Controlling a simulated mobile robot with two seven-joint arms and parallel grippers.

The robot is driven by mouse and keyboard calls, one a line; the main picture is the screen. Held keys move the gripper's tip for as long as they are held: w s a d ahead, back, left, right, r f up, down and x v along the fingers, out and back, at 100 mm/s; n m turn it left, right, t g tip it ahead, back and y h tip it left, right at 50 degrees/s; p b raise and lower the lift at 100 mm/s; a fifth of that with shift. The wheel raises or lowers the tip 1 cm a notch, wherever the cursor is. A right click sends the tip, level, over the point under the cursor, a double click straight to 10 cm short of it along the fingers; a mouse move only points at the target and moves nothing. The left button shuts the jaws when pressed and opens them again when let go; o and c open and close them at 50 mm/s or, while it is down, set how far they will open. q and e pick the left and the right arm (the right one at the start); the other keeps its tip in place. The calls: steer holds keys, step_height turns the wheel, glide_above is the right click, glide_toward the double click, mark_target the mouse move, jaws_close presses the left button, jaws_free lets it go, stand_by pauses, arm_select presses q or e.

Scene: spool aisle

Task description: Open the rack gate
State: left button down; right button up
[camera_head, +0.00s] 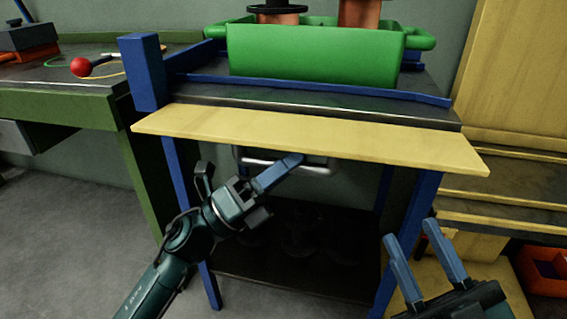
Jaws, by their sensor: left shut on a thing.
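The rack gate (300,136) is a long yellow panel along the front of the blue-framed rack. Its broad face shows from above, and it juts out from the rack's top shelf. A silver bar handle (318,169) shows just below the panel's front edge. My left gripper (294,161) is under that edge, shut on the handle. Its blue fingers cover the handle's middle. My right gripper (410,231) is at the lower right, open and empty, its two blue fingers apart and pointing up, clear of the gate.
A green bin (315,55) with orange spools stands on the rack's top shelf behind a blue rail (310,90). A green-edged bench (60,108) with a red ball-ended tool (82,67) is at left. Yellow shelving (515,75) stands close on the right. Grey floor is open at lower left.

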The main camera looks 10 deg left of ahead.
arm_select(q)
steer(key=shift+w+a, duration=0.1)
steer(key=shift+w, duration=0.1)
arm_select(e)
steer(key=shift+r, duration=0.1)
arm_select(q)
steer(key=c, duration=1.6)
jaws_free()
steer(key=shift+o, duration=1.4)
steer(key=shift+s, duration=0.1)
steer(key=shift+s, duration=0.1)
steer(key=v, duration=1.3)
arm_select(e)
steer(key=shift+f+m+h, duration=0.3)
steer(key=shift+f, duration=0.25)
arm_select(q)
steer(key=shift+f, duration=0.1)
